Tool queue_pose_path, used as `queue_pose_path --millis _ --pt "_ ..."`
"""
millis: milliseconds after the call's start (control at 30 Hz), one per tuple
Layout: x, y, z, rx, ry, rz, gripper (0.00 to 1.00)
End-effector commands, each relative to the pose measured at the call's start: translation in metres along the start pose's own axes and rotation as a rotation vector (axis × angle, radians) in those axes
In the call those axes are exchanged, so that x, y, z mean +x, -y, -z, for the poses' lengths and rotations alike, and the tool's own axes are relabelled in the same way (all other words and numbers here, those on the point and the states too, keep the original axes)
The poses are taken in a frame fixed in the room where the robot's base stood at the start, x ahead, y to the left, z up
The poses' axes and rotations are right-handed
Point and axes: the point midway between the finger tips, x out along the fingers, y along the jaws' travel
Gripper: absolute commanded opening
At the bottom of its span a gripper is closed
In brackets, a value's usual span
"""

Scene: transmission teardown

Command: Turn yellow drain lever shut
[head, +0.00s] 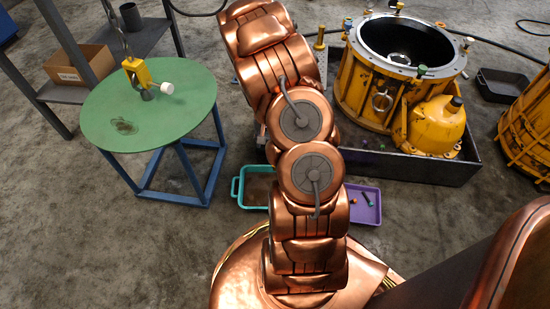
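The big yellow transmission housing (358,92) stands upright and open at the top in the right half of the head view. A rounded yellow casing (436,124) sits at its lower right. I cannot pick out a drain lever for certain, so its position cannot be told. My copper arm rises through the middle of the view and covers the ground to the left of the housing. My gripper is not in view; the arm runs up to the top edge of the picture.
A dark drip tray (440,174) lies under the housing. A teal tray (254,202) and a purple tray (371,214) lie near my arm. A green round table (190,107) is at left, with a yellow block (135,73) on a chain above it. A cardboard box (82,65) sits on a shelf.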

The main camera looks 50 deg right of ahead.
Motion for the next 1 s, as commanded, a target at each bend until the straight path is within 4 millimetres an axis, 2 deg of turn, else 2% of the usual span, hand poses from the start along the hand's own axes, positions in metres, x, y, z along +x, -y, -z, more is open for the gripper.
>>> queue_pose_path --millis 33,100,300,567,1000 --pt "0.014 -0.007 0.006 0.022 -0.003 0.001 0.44" --pt "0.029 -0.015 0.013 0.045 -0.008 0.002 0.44" --pt "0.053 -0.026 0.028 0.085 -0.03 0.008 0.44" --pt "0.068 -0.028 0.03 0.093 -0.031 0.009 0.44" --pt "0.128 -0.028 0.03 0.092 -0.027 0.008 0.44"
